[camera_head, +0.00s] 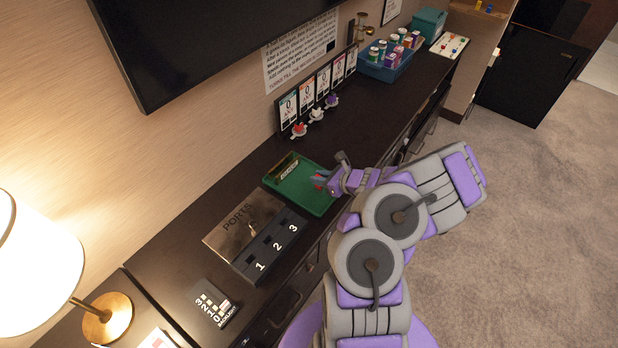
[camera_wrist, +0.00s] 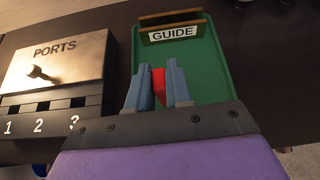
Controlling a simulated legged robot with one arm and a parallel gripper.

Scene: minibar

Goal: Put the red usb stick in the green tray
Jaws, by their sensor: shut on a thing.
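The red usb stick (camera_wrist: 158,82) is between the fingers of my gripper (camera_wrist: 160,88) in the wrist view. The gripper is shut on it. The green tray (camera_wrist: 208,62) lies behind and under the fingers in that view. In the head view my gripper (camera_head: 324,182) is over the right side of the green tray (camera_head: 296,194), with a little red showing at the fingers. I cannot tell whether the stick touches the tray floor. Part of the stick is hidden by the fingers.
A metal PORTS box (camera_head: 242,226) with slots 1, 2 and 3 stands beside the tray. A GUIDE label (camera_wrist: 173,33) sits at the tray's far end. A lamp (camera_head: 100,318) is at the lower left. Cards (camera_head: 308,100) and a blue bin of cans (camera_head: 384,66) stand farther along the counter.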

